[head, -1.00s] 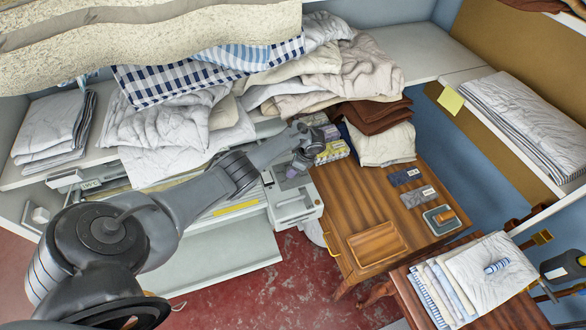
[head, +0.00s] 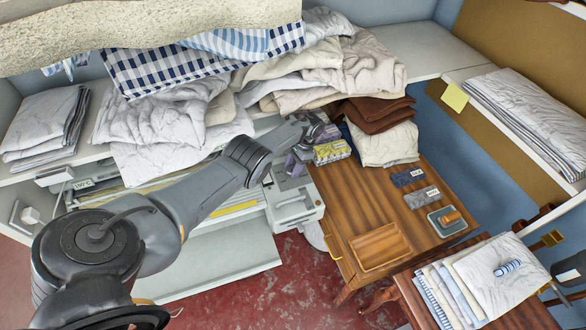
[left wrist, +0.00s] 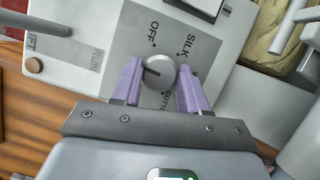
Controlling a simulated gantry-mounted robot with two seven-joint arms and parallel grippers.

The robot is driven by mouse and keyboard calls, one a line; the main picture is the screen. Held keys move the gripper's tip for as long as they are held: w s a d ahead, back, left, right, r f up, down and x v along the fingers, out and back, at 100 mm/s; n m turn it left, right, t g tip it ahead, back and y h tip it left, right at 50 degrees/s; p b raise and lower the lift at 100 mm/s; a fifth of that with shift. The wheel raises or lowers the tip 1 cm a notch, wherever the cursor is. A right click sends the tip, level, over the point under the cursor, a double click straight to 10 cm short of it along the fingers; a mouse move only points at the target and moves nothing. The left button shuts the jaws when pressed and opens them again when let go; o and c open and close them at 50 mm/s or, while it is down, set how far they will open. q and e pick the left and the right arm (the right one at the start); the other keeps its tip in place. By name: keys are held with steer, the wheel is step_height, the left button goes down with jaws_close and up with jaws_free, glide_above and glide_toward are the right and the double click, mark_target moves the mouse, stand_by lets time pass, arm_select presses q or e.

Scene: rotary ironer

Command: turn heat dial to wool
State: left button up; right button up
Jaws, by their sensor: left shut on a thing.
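The heat dial (left wrist: 158,73) is a round grey knob with a dark line, on the ironer's light control panel (left wrist: 112,25). In the left wrist view, OFF and SILK are readable above it, and a partly covered COTTON label lies below right. I cannot see a wool label. My left gripper (left wrist: 161,82) has its purple fingers on opposite sides of the dial and is shut on it. In the head view, my left gripper (head: 293,164) is at the right end of the ironer (head: 293,202), and the dial is hidden. My right gripper is not in view.
A yellow box (head: 332,151) and folded cloths (head: 388,143) lie close right of my left gripper. A wooden table (head: 340,192) stands to the right. Piled linens (head: 160,120) sit on the shelf above the ironer.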

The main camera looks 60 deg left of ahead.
arm_select(q)
steer(key=shift+n, duration=0.3)
stand_by(0.4)
steer(key=o, duration=1.1)
steer(key=shift+c, duration=0.2)
